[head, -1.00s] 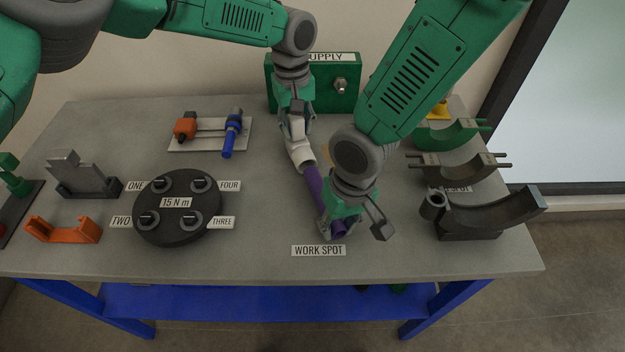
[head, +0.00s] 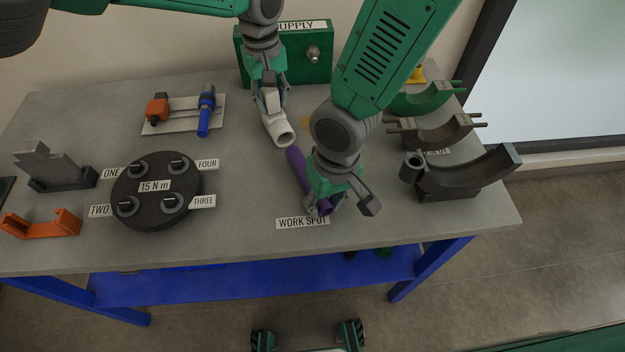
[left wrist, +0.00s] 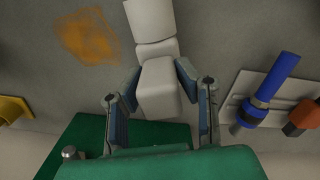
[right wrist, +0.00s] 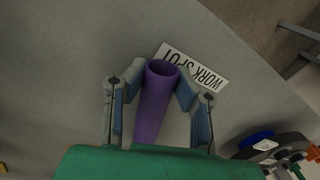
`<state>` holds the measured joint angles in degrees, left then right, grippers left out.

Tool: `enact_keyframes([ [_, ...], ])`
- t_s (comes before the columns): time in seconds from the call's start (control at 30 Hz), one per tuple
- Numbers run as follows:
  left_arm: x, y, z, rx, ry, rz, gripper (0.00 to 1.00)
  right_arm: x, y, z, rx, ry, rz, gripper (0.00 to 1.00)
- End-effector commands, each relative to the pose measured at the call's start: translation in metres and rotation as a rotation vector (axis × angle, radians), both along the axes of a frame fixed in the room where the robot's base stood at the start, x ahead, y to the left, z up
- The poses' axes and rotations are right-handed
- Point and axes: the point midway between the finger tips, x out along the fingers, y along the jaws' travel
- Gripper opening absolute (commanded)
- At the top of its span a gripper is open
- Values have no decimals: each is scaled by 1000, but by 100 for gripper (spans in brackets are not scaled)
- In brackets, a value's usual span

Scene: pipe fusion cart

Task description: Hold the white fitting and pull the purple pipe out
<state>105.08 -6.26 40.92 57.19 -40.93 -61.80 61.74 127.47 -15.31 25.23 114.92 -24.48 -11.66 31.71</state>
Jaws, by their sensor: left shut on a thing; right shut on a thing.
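The white fitting (head: 276,126) is held by my left gripper (head: 270,97) over the back middle of the table. The left wrist view shows the fitting (left wrist: 158,82) between the two fingers of my left gripper (left wrist: 157,88). The purple pipe (head: 296,164) is held by my right gripper (head: 333,200) near the work spot label. In the right wrist view the pipe (right wrist: 153,108) lies between the fingers of my right gripper (right wrist: 154,95), its open end showing. The pipe's upper end is apart from the fitting's open mouth, with a small gap between them.
The work spot label (head: 301,222) is partly covered by my right gripper. A black torque disc (head: 155,211) stands to the left. Grey and green curved holders (head: 478,177) stand at right. A green supply box (head: 318,66) is at the back. The table between disc and pipe is clear.

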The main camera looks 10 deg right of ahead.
Motion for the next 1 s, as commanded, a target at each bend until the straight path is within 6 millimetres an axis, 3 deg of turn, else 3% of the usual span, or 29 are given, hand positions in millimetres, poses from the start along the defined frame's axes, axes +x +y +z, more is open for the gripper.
enact_keyframes([
  [0.63, -3, 1, -5, 5, 8, -2, 0, 0, 0, -6, 0, 0, -1, 0],
  [0.67, -3, 1, -5, 5, 8, -2, 0, 0, 0, -7, 0, 0, -1, 26],
  [0.7, -3, 1, -5, 5, 8, -1, 0, 0, 0, -6, 0, 0, -1, 40],
  [0.73, -3, 1, -5, 5, 8, -2, 0, 0, 0, -6, 0, 0, -1, 47],
  [1.0, -3, 2, -5, 5, 8, -2, 0, 0, 0, -6, 0, 0, -1, 47],
])
